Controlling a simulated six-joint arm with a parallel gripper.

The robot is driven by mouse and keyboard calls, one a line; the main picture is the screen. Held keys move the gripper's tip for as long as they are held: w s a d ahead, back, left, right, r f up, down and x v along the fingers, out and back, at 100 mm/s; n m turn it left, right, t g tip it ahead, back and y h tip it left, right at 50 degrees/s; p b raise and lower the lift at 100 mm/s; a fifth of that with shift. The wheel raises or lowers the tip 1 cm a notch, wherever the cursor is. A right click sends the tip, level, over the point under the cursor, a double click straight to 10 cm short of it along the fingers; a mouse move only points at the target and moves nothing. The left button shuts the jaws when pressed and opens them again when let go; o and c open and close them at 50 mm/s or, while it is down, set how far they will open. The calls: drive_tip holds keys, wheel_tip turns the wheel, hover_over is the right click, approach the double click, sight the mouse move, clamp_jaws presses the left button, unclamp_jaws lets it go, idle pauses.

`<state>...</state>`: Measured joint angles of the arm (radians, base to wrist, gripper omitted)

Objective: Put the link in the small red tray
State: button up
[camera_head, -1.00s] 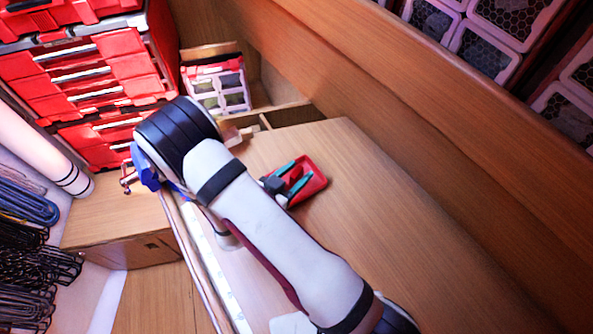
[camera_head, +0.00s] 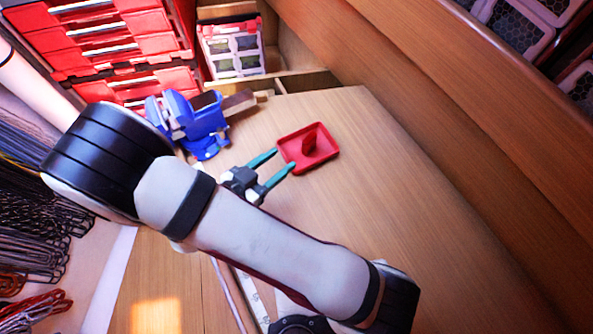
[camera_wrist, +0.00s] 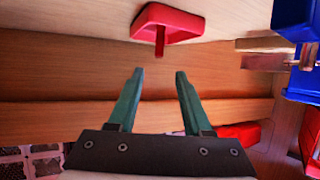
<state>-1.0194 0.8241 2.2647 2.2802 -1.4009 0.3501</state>
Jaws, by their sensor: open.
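The small red tray (camera_head: 325,155) lies on the wooden bench top, and it also shows near the top of the wrist view (camera_wrist: 185,27). A small red upright piece, seemingly the link (camera_head: 309,141), stands inside the tray; in the wrist view the link (camera_wrist: 159,44) juts out from the tray's middle. My gripper (camera_head: 282,159) has two teal fingers and is open and empty. Its fingertips are by the tray's left edge in the head view. In the wrist view the gripper (camera_wrist: 160,72) points toward the link, with a gap between them.
A blue vise (camera_head: 203,125) stands on the bench left of the tray. Red drawers (camera_head: 110,45) and a white-fronted bin (camera_head: 233,50) are behind. Coiled lines (camera_head: 40,210) hang at the left. The bench right of the tray is clear.

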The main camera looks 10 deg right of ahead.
drive_tip(key=w+a+m+y, duration=0.1)
drive_tip(key=w+a+y, duration=0.3)
drive_tip(key=w+y, duration=0.1)
drive_tip(key=a+r+n+g+y, duration=0.25)
drive_tip(key=a+r+y, duration=0.25)
drive_tip(key=r+y, duration=0.35)
drive_tip(key=s+d+r+n+g+h, duration=0.1)
drive_tip(key=s+d+r+g, duration=0.1)
drive_tip(key=s+d, duration=0.5)
drive_tip(key=s+d+r+n+g, duration=0.1)
drive_tip(key=s+d+r+g, duration=0.2)
drive_tip(key=s+d, duration=0.4)
drive_tip(key=s+g, duration=0.1)
drive_tip(key=s, duration=0.6)
drive_tip(key=shift+d+r+g+h, duration=0.25)
drive_tip(key=shift+r+g+h, duration=0.1)
drive_tip(key=shift+n, duration=0.25)
